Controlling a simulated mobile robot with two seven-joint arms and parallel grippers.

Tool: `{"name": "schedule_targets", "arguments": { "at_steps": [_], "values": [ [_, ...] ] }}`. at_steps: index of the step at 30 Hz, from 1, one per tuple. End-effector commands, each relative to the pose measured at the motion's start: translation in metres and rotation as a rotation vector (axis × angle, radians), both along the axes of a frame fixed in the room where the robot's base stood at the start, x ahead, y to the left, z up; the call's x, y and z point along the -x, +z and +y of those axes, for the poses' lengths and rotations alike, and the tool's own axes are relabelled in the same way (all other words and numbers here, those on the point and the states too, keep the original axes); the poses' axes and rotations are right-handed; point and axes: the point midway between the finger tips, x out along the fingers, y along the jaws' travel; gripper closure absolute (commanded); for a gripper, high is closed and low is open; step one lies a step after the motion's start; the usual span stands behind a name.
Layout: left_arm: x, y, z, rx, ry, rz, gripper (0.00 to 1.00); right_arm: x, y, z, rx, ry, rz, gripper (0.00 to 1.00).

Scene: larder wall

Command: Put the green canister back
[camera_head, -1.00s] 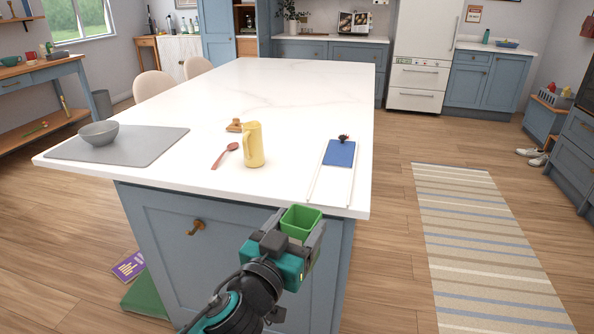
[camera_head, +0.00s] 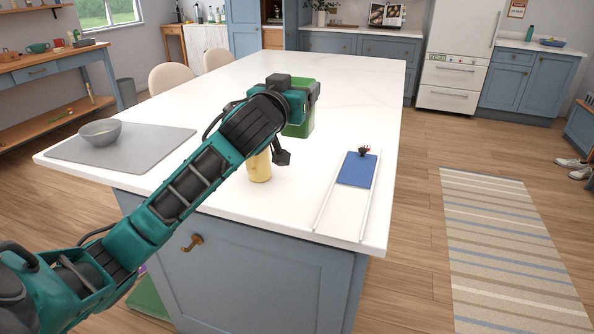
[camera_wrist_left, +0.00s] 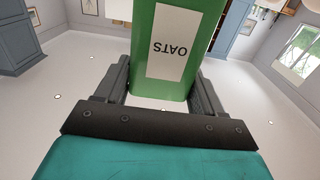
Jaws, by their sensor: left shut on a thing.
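The green canister (camera_head: 301,127) is over the white island top, behind the yellow jug. I cannot tell whether its base touches the surface. My left gripper (camera_head: 304,97) is shut on it, near its upper part in the head view. In the left wrist view the canister (camera_wrist_left: 178,50) stands between the two fingers, and its white label reads "OATS" upside down. The gripper and wrist hide part of its left side and top. My right gripper is not in view.
The yellow jug (camera_head: 259,168) is partly hidden behind my left arm. A grey bowl (camera_head: 100,131) sits on a grey mat (camera_head: 150,148) at left. A blue item (camera_head: 357,170) lies between white rails at right. The island's far part is clear.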

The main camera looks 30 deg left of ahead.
Motion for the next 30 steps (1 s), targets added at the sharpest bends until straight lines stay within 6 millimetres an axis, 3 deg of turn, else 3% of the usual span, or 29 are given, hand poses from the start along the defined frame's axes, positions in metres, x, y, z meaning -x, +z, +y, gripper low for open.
{"name": "schedule_targets", "arguments": {
  "at_steps": [1, 6, 12, 17, 24, 30],
  "values": [
    [0.000, -0.019, 0.000, -0.003, 0.000, 0.006, 0.70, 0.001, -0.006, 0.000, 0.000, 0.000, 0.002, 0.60],
    [0.000, -0.065, 0.000, -0.001, -0.001, 0.003, 0.70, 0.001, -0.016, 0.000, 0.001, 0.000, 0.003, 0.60],
    [0.001, -0.104, -0.001, -0.002, -0.002, 0.000, 0.70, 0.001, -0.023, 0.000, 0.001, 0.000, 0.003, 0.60],
    [0.000, -0.115, 0.000, -0.001, -0.001, -0.003, 0.70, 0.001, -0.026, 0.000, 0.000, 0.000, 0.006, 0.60],
    [0.000, -0.151, 0.000, -0.001, 0.000, -0.001, 0.70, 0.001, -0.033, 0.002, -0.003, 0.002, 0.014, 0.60],
    [0.000, -0.156, -0.001, -0.001, -0.002, -0.004, 0.70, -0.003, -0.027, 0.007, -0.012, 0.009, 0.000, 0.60]
  ]
}}
